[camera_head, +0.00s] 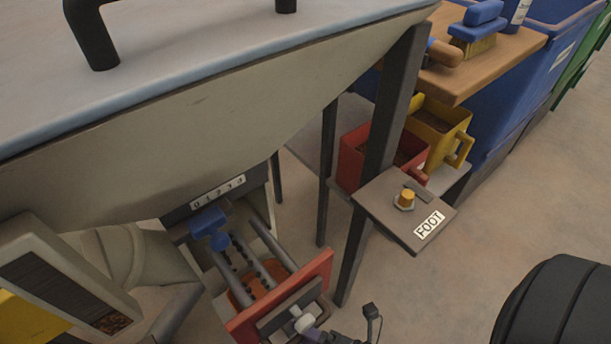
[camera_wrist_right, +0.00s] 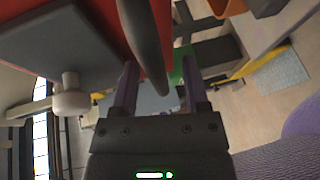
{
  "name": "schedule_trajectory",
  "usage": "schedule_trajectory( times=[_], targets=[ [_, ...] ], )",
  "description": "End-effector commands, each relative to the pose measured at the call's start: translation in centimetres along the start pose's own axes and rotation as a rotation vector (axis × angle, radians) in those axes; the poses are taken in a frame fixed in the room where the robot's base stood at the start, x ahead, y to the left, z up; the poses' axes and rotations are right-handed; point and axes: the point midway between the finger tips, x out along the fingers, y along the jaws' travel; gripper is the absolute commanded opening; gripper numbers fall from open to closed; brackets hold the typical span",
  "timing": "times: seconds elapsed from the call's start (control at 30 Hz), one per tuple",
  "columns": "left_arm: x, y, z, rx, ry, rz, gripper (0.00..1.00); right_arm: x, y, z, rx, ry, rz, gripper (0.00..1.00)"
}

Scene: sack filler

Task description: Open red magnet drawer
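The red magnet drawer (camera_head: 318,271) is at the bottom centre in the head view, under the hopper. Its red front stands away from the housing, with grey bars and dark rods showing behind it. A dark plate with a pale knob (camera_head: 303,321) is on the front. In the right wrist view the red front (camera_wrist_right: 100,12) is at the top, with the pale knob (camera_wrist_right: 71,96) at left. My right gripper (camera_wrist_right: 158,75) is open, its purple fingers on either side of a dark bar handle (camera_wrist_right: 150,45), with gaps showing. My left gripper is not in view.
The large hopper (camera_head: 230,130) overhangs the drawer. A steel leg (camera_head: 392,105) and a plate marked FOOT (camera_head: 395,210) stand to the right. Behind are a red bin (camera_head: 352,160), a yellow bin (camera_head: 440,130) and a wooden shelf (camera_head: 490,65).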

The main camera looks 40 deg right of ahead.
Motion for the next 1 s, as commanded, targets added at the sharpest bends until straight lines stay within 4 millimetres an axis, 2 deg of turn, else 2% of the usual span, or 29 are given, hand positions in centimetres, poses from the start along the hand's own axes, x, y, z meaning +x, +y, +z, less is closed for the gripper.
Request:
schedule_trajectory(
  times=[0.17, 0.27, 0.5, 0.63, 0.77, 1.0],
  targets=[
    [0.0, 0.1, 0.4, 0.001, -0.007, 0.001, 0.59, 0.0, 0.1, 0.0, 0.000, 0.000, 0.002, 0.58],
    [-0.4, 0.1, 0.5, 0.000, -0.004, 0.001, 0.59, -0.9, 0.2, 0.0, 0.000, 0.000, 0.000, 0.58],
    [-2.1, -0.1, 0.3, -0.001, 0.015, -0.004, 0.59, -7.0, 0.3, 0.0, 0.000, -0.001, -0.001, 0.58],
    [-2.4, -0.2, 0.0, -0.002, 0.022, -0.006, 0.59, -9.2, 0.1, 0.0, -0.001, -0.001, 0.000, 0.58],
    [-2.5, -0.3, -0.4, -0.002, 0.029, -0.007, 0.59, -10.0, 0.0, 0.0, 0.000, -0.001, 0.000, 0.58],
    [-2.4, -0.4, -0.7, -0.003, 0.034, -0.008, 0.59, -10.0, 0.0, 0.0, 0.000, -0.001, 0.001, 0.58]
  ],
)
